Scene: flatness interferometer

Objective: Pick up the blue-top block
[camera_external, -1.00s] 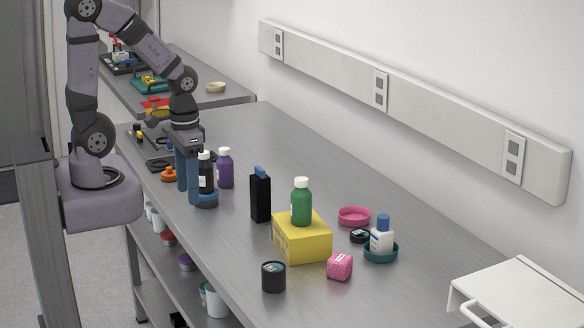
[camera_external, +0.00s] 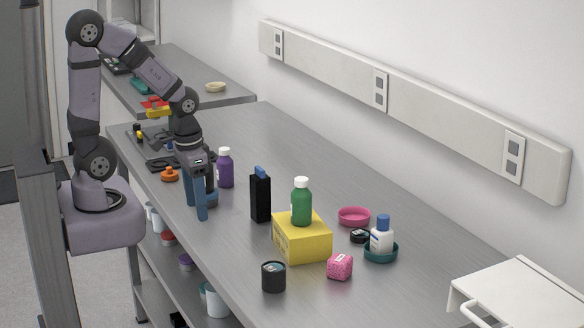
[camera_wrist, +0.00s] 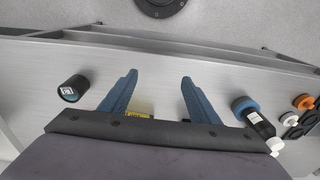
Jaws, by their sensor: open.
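The blue-top block (camera_external: 260,197) is a tall black block with a small blue top, standing upright on the grey bench in the external view. My gripper (camera_external: 196,208) is open and empty, with its blue fingers pointing down. It is to the left of the block, clearly apart from it, near the bench's front edge. In the wrist view the open fingers (camera_wrist: 158,80) have bare bench between their tips. I cannot make out the blue-top block there.
A purple bottle (camera_external: 225,170) stands behind my gripper. Right of the block are a yellow box (camera_external: 290,240) bearing a green bottle (camera_external: 301,206), a black cup (camera_external: 273,277) and a pink block (camera_external: 339,266).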

